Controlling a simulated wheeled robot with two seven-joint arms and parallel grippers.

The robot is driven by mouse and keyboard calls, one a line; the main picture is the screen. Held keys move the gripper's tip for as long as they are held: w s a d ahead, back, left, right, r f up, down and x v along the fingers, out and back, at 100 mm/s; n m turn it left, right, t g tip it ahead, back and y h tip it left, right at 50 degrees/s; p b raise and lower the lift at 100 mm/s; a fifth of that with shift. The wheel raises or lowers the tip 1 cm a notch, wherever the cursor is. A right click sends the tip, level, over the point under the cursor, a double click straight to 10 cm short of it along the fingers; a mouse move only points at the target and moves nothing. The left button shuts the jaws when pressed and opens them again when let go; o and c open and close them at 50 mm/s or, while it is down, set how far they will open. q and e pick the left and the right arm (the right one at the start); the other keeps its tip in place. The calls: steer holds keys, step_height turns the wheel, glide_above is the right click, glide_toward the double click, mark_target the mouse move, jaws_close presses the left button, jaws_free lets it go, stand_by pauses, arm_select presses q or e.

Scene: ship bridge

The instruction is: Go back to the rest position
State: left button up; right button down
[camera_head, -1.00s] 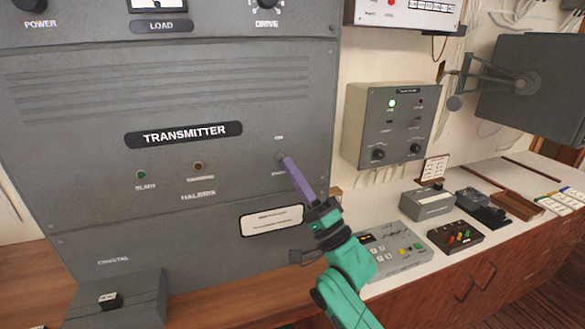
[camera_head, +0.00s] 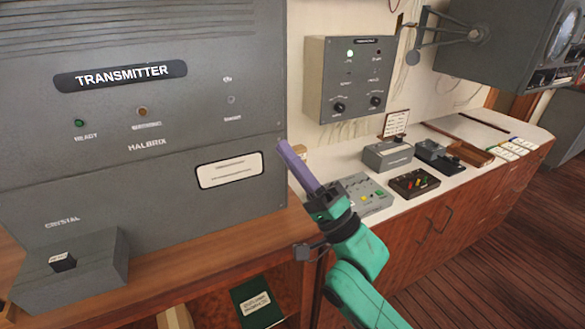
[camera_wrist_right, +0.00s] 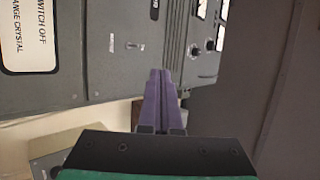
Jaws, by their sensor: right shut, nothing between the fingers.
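My right gripper (camera_head: 290,152) comes in from the lower right in the head view, its purple fingers closed together with nothing between them. It is in the air just right of the grey transmitter cabinet (camera_head: 140,118), apart from the cabinet's small toggle switch (camera_head: 231,99). In the right wrist view the closed fingers (camera_wrist_right: 158,80) point toward the transmitter front, and the toggle switch (camera_wrist_right: 142,46) shows beyond them, not touched. My left gripper is not in view.
The wooden desk (camera_head: 200,258) lies below the transmitter, with a crystal box (camera_head: 85,275) at left. Right of my gripper, a white counter (camera_head: 350,160) carries several small control boxes. A grey panel (camera_head: 348,80) hangs on the wall. The floor at right is free.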

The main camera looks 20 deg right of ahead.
step_height(320, 180, down, 24)
steer(key=d+n+g+h, duration=0.3)
steer(key=n+g+h, duration=0.2)
steer(key=g+h, duration=0.4)
steer(key=s+d+f+n+g+h, duration=0.2)
steer(key=s+f+n+g, duration=0.1)
steer(key=s+f+g, duration=0.3)
steer(key=s+d+f+n+g+h, duration=0.2)
steer(key=s+f+g, duration=0.2)
steer(key=s+f, duration=0.45)
step_height(320, 180, down, 22)
steer(key=s+g, duration=0.2)
steer(key=s, duration=0.1)
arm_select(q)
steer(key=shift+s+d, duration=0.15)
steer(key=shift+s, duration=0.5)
arm_select(e)
steer(key=s+d+f+n+g, duration=0.1)
steer(key=s+d+f, duration=0.2)
steer(key=s+f, duration=1.1)
steer(key=s, duration=0.3)
steer(key=shift+f, duration=0.4)
